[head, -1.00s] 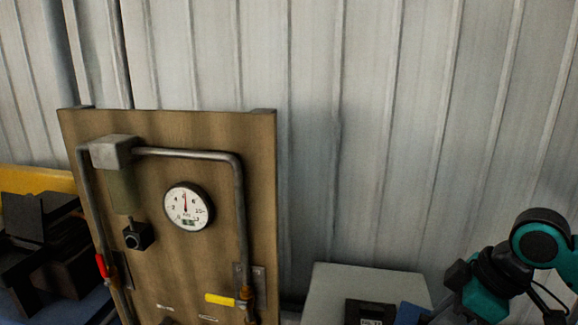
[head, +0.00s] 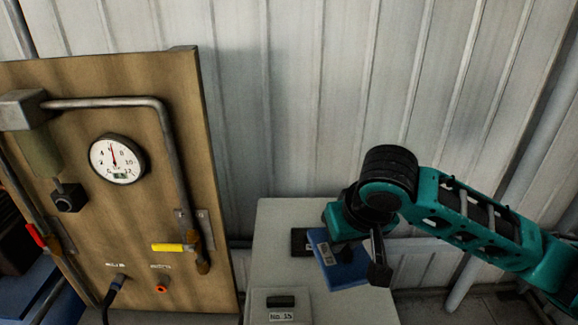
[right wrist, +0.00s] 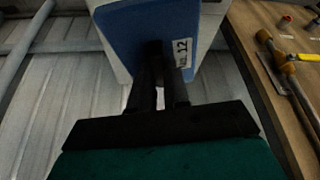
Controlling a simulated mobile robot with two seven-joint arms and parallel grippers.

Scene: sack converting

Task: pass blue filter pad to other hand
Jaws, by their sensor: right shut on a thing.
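The blue filter pad (head: 345,268) is a flat blue block with a small white label on one side. My right gripper (right wrist: 158,78) is shut on the pad, and the pad (right wrist: 130,38) fills the top middle of the right wrist view. The label there ends in "12". In the head view the pad is tilted, in front of the pale cabinet top; whether it touches the cabinet is unclear. The fingertips are mostly hidden there by the pad and wrist. My left gripper is in neither view.
A pale cabinet (head: 268,228) with a dark flat item (head: 303,241) on top stands below the pad. A wooden panel (head: 75,195) at left carries a gauge (head: 117,159), pipes and a yellow-handled valve (head: 174,247). A corrugated wall stands behind.

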